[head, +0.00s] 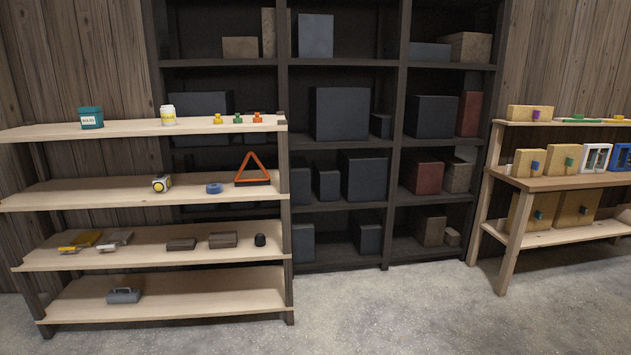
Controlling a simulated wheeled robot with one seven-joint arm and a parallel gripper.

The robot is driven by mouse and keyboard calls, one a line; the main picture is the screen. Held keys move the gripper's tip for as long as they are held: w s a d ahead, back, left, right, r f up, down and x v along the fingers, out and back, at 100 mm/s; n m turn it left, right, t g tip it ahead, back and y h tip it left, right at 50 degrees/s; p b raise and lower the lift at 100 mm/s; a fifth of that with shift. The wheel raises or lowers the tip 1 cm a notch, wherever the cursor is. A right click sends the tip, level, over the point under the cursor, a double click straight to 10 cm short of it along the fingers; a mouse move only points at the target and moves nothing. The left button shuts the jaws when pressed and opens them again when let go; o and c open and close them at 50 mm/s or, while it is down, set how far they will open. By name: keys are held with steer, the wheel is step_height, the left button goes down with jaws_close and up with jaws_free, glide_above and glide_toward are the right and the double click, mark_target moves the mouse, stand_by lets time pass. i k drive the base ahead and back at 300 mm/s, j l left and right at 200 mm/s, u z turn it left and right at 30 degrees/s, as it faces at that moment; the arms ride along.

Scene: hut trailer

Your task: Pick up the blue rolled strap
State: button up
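The blue rolled strap (214,188) is a small, flat, round blue roll. It lies on the second shelf from the top (105,196) of the light wooden rack at the left, near the shelf's front edge. An orange warning triangle (252,170) stands to its right on a dark base. A yellow and white roll-shaped item (161,183) sits to its left. Nothing covers the strap. My gripper does not show in the head view.
The top shelf (130,127) hangs above the strap. Dark shelving with boxes (338,112) stands behind. A wooden rack (540,184) with boxes stands at the right. The concrete floor (400,310) in front is clear.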

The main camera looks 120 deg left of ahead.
mark_target(213, 188)
steer(key=u, duration=3.9)
steer(key=i+j+u, duration=0.15)
steer(key=i, duration=0.25)
steer(key=i+j+u, duration=0.1)
steer(key=i+j, duration=0.15)
steer(key=i, duration=0.15)
steer(key=i+j+u, duration=0.15)
steer(key=i, duration=0.3)
steer(key=i+j+z, duration=0.2)
steer(key=z, duration=0.15)
steer(key=i+j+z, duration=0.55)
steer(key=z, duration=0.15)
steer(key=i+j, duration=0.1)
steer(key=i, duration=0.5)
